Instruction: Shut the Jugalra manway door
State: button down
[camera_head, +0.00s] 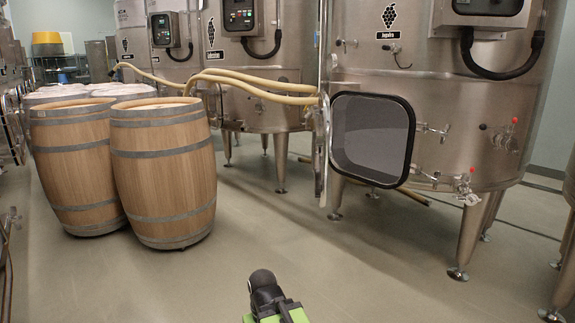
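The Jugalra vat (450,110) is the large steel tank at right, with a grape logo and a small label that seems to read Jugalra. Its manway opening (412,140) is a rounded square with a black rim, and it is uncovered. The manway door (322,165) stands open on the opening's left side, swung out and seen nearly edge-on. My gripper (264,283), black with green parts behind it, is low at the bottom centre, well apart from the door. Its fingers cannot be made out clearly.
Wooden barrels (165,170) stand at left. A yellowish hose (255,85) runs from the back to near the door. Valves (468,187) jut out right of the opening, and vat legs (470,240) stand below. The floor (300,250) between barrels and vat is clear.

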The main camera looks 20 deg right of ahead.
aim_at(321, 133)
jog(key=u, duration=3.4)
jog(key=i, duration=0.1)
jog(key=z, duration=2.85)
jog(key=i, duration=0.95)
jog(key=u, duration=0.15)
